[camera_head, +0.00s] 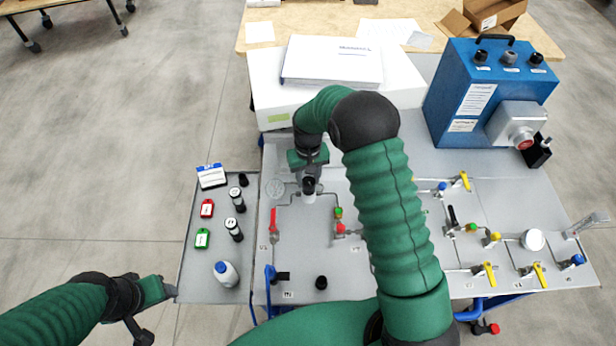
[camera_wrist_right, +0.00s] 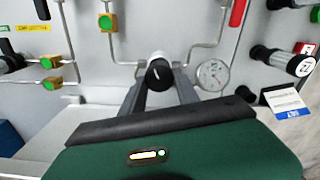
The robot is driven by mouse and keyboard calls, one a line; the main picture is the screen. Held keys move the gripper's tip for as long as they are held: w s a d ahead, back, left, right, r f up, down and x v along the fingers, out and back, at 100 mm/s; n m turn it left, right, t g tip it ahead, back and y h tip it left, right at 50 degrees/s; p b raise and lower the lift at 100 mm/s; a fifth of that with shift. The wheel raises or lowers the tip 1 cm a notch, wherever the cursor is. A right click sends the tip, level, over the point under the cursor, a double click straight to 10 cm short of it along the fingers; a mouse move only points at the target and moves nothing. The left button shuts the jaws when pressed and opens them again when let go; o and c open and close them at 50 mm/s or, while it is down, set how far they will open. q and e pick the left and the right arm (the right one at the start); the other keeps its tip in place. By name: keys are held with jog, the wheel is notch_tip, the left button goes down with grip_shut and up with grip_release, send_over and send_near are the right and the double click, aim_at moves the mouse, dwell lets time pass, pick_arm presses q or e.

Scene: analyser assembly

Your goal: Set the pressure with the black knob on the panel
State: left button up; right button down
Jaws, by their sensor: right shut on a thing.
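The black knob (camera_wrist_right: 159,72) with its pale collar stands on the grey panel (camera_wrist_right: 180,18). In the right wrist view it lies between the two fingers of my right gripper (camera_wrist_right: 159,84), which is shut on it. In the head view the knob (camera_head: 309,184) shows just below my right gripper (camera_head: 308,174), at the panel's upper left. A round gauge (camera_wrist_right: 213,75) sits just beside the knob, to its right in the wrist view; it also shows in the head view (camera_head: 275,188). My left gripper (camera_head: 158,290) is at the lower left, clear of the panel; its fingers are unclear.
A side tray (camera_head: 190,270) holds a white bottle (camera_head: 226,274), red and green tags and black-and-white cylinders. A red-handled valve (camera_head: 273,222) is below the gauge. Yellow-handled valves fill the panel's right. A blue box (camera_head: 459,90) stands at the back right. My right arm covers the middle.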

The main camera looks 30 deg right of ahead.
aim_at(308, 180)
jog(key=c, duration=0.9)
grip_release()
notch_tip(308, 180, up, 17)
jog(key=b, duration=0.1)
jog(key=shift+f, duration=0.1)
jog(key=s+a+f+n+t, duration=0.1)
jog(key=s+a+f, duration=0.2)
jog(key=s, duration=0.6)
jog(key=s+a+f+n+t, duration=0.1)
jog(key=s+a+f, duration=0.2)
jog(key=s, duration=0.7)
jog(key=shift+a+f+t, duration=0.15)
jog(key=shift+f+t, duration=0.15)
jog(key=shift+f, duration=0.15)
jog(key=shift+s, duration=0.2)
